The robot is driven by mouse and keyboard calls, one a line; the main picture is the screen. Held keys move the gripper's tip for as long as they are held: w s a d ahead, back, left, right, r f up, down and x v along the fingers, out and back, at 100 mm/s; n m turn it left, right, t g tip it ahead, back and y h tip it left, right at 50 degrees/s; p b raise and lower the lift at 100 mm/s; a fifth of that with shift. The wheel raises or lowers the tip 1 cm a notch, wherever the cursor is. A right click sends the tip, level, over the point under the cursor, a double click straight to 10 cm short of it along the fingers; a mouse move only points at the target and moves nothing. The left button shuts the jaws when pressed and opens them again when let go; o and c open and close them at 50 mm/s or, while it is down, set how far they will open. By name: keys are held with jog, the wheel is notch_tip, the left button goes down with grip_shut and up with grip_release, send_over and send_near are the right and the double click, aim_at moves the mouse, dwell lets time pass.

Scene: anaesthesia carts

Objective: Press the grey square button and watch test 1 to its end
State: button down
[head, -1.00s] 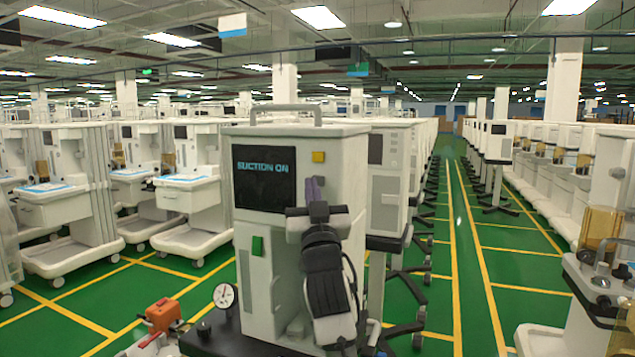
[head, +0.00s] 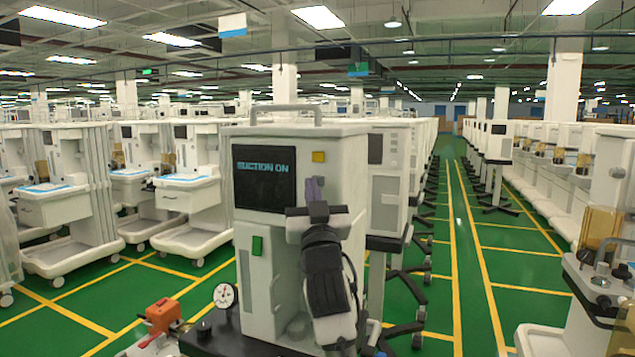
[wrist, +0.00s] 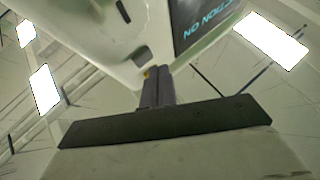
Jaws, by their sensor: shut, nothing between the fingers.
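The white machine (head: 347,152) stands upright in front of me. Its dark screen (head: 263,194) reads "SUCTION ON" in blue. A yellow square button (head: 318,157) is at the upper right of its front, and a green one (head: 257,246) is below the screen. In the wrist view the shut fingers (wrist: 156,88) overlap the machine's front; contact cannot be told.
A round dial gauge (head: 225,296) and an orange item (head: 162,315) are at the lower left. A cart with an amber container (head: 600,228) stands close at right. Rows of white carts (head: 190,200) fill the left. A green aisle (head: 455,250) lies open at right.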

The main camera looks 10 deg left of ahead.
jog(key=shift+w, duration=0.2)
dwell(0.4)
jog(key=shift+w+d, duration=0.1)
jog(key=shift+w, duration=0.15)
jog(key=shift+w+d, duration=0.15)
jog(key=shift+w, duration=0.3)
dwell(0.6)
jog(key=shift+s, duration=0.1)
jog(key=shift+s+a, duration=0.2)
jog(key=shift+s, duration=0.55)
jog(key=shift+s+a+b, duration=0.1)
jog(key=shift+s+a, duration=0.15)
jog(key=shift+s, duration=0.55)
jog(key=shift+s+a+b, duration=0.1)
jog(key=shift+s+a, duration=0.1)
jog(key=shift+s, duration=0.65)
jog(key=shift+s+a+b, duration=0.1)
jog(key=shift+s+a, duration=0.15)
jog(key=shift+s, duration=0.55)
